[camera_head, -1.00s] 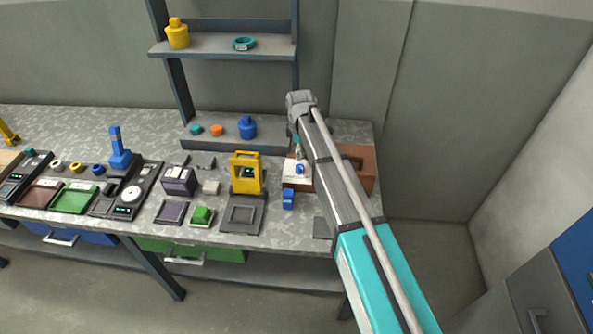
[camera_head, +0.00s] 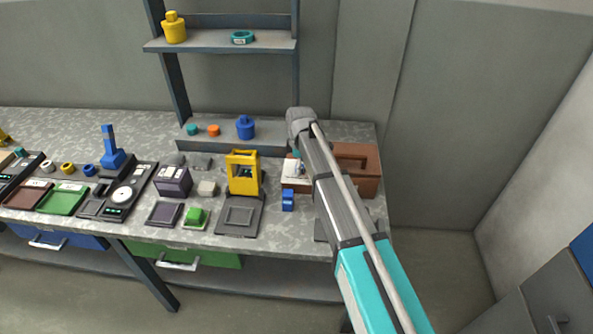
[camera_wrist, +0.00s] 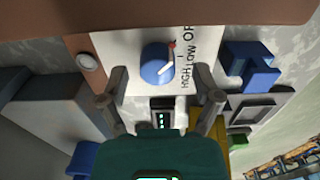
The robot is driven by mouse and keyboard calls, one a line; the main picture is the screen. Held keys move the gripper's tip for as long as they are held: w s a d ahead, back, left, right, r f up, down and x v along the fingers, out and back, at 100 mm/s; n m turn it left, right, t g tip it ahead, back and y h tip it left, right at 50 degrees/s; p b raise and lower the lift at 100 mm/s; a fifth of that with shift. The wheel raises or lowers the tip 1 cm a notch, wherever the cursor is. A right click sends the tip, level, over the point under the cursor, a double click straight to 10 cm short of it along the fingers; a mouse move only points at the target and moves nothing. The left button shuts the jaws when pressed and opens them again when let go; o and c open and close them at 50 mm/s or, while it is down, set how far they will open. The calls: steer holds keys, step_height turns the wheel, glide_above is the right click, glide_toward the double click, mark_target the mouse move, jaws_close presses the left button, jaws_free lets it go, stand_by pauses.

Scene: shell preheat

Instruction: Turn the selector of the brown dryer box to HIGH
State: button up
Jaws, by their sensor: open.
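The brown dryer box (camera_head: 357,162) stands at the right end of the bench, partly behind my arm. Its white panel (camera_wrist: 120,50) carries the round blue selector (camera_wrist: 157,66), with a white mark and a thin red-tipped pointer. The labels HIGH, LOW and OFF run along the panel to the selector's right in the wrist view. The pointer leans toward the LOW/OFF side; its exact setting is unclear. My gripper (camera_wrist: 162,102) is open, its fingers spread to either side below the selector in that view. Contact is not visible. In the head view the gripper is mostly hidden.
A small blue block (camera_head: 288,200) stands just in front of the panel. A yellow frame device (camera_head: 242,173) is close by on the left. The shelf (camera_head: 220,42) rises behind.

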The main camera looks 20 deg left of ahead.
steer(key=shift+f, duration=0.45)
